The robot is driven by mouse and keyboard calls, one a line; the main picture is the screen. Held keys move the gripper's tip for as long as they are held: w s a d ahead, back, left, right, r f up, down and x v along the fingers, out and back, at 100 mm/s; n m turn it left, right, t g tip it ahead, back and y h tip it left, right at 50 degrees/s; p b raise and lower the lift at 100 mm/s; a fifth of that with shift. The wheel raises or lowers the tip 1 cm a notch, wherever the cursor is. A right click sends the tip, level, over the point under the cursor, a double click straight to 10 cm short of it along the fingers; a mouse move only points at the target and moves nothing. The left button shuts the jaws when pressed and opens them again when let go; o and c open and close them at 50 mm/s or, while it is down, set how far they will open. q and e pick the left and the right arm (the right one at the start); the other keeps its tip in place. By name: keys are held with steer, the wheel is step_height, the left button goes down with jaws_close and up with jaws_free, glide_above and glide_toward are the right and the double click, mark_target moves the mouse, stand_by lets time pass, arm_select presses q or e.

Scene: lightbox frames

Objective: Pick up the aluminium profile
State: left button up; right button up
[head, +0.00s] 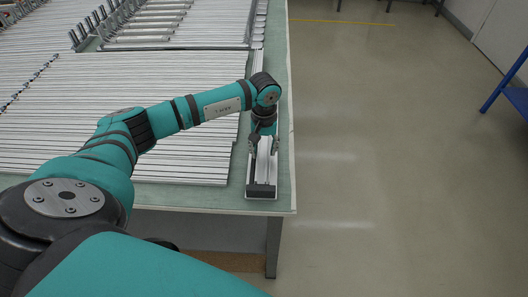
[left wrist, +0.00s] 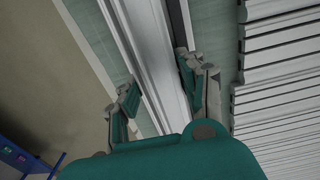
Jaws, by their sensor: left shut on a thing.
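The aluminium profile (head: 264,160) is a pale silver bar, lying lengthwise in a narrow white tray (head: 261,197) with a dark inside near the table's right edge. In the left wrist view the profile (left wrist: 148,38) runs between the two fingers. My left gripper (head: 263,143) points down over the profile and is shut on it; the fingers also show in the left wrist view (left wrist: 156,87). I cannot tell whether the profile is lifted off the tray floor. The gripper and wrist hide its far part. My right gripper is not in view.
The green table (head: 284,120) carries rows of many silver profiles (head: 140,105) left of the tray, with more stacked behind. Bare tabletop runs along the right edge. The floor (head: 390,150) to the right is open, with a blue stand (head: 515,98) at the far right.

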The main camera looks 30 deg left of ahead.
arm_select(q)
jaws_close()
